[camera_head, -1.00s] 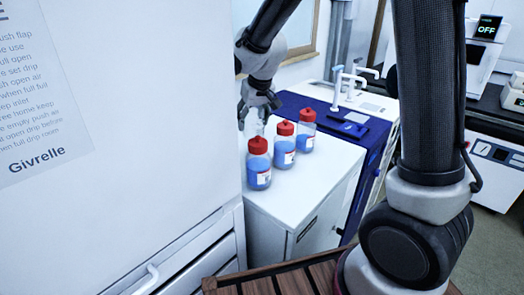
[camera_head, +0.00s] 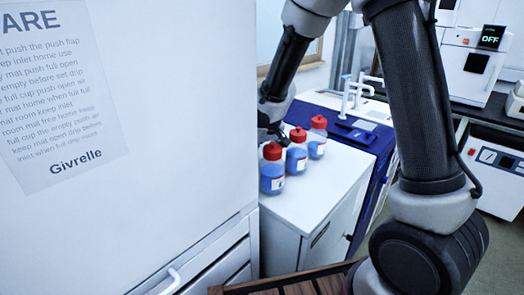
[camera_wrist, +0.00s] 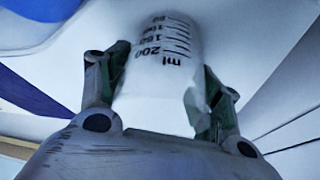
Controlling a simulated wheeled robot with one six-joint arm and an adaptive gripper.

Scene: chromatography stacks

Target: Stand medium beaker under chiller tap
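In the wrist view the medium beaker (camera_wrist: 160,75), whitish with dark "ml" graduation marks up to 200, sits between the two fingers of my gripper (camera_wrist: 165,95). The fingers lie against its sides. In the head view my gripper (camera_head: 271,128) is beyond the red-capped bottles, close to the large white cabinet's edge, and the beaker is hidden there. The chiller (camera_head: 376,139), blue and white, stands behind and to the right of my gripper. White taps (camera_head: 346,92) rise from its top. My gripper is apart from them.
Several red-capped bottles of blue liquid (camera_head: 297,160) stand in a row on a low white cabinet (camera_head: 330,190), near my gripper. The tall white cabinet (camera_head: 190,130) fills the left. A wooden slatted surface (camera_head: 300,288) is in front. The low cabinet's right part is clear.

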